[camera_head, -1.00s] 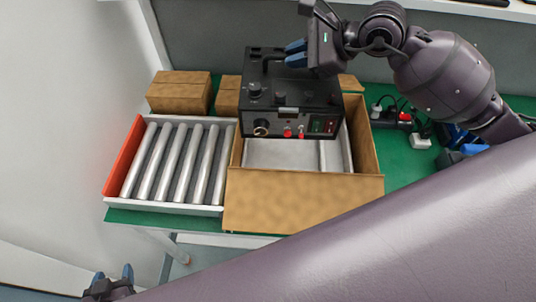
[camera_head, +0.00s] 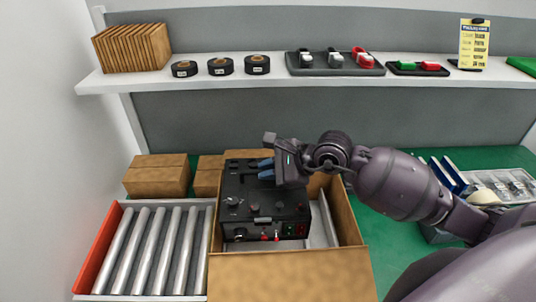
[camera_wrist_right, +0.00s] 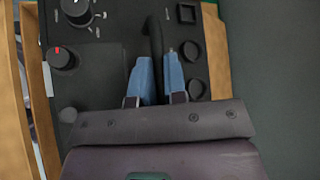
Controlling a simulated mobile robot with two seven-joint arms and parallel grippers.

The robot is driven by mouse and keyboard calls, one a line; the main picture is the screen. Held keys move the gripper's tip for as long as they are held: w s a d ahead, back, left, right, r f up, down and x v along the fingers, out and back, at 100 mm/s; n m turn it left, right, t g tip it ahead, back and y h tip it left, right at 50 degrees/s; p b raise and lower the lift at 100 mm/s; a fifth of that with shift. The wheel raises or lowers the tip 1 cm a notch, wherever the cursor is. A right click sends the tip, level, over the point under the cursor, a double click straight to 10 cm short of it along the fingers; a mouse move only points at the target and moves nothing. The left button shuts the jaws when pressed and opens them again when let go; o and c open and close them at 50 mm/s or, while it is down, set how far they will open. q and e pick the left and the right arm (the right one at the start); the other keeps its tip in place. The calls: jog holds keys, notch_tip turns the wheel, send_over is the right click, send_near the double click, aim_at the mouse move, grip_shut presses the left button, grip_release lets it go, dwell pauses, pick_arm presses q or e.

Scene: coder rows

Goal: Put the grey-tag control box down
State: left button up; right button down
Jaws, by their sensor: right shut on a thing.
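The black control box (camera_head: 262,195) is inside or just above the open cardboard box (camera_head: 345,215) in the head view. Its front shows red and green parts; I cannot make out a grey tag. My right gripper (camera_head: 266,170) is shut on the handle of the control box. In the right wrist view, the blue fingertips (camera_wrist_right: 157,78) close around the black handle (camera_wrist_right: 154,40), beside the knobs on the box's top (camera_wrist_right: 105,75). I cannot tell whether the box's underside touches the carton floor. My left gripper is out of view.
A roller tray (camera_head: 90,262) with a red end stands left of the carton. Closed cardboard boxes (camera_head: 157,175) are behind it. A shelf (camera_head: 270,78) above holds tape rolls, trays and a card. Green table shows at right.

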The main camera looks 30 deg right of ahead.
jog(key=shift+w+f, duration=0.1)
jog(key=shift+f, duration=5.35)
jog(key=c, duration=1.4)
grip_release()
jog(key=shift+f, duration=0.2)
jog(key=shift+c, duration=0.2)
jog(key=shift+o, duration=1.4)
jog(key=shift+s, duration=0.2)
jog(key=b+v, duration=0.1)
jog(key=v, duration=1.1)
jog(key=shift+w, duration=0.1)
